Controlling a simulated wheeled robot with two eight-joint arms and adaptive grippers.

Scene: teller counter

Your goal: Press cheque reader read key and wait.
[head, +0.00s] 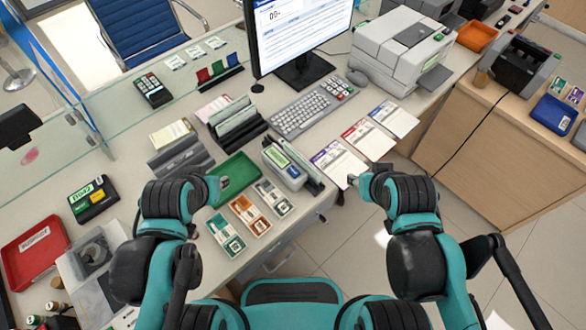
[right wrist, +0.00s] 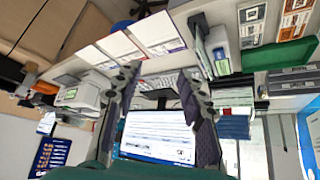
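A small grey device with a green display (head: 283,163), which looks like the cheque reader, stands near the counter's front edge; it also shows in the right wrist view (right wrist: 219,52). Its read key is too small to make out. My right gripper (head: 354,180) is to the right of this device, apart from it, beside the paper forms. In the right wrist view its two fingers (right wrist: 162,85) are spread with nothing between them. My left gripper (head: 219,187) is by the green tray (head: 240,172), left of the device; its fingers are too small to judge.
A keyboard (head: 302,108), a monitor (head: 300,72) and a large printer (head: 400,50) stand behind. Paper forms (head: 368,139) lie on the right. Printed cards (head: 249,214) lie in front of the green tray. A glass screen (head: 120,105) runs along the left.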

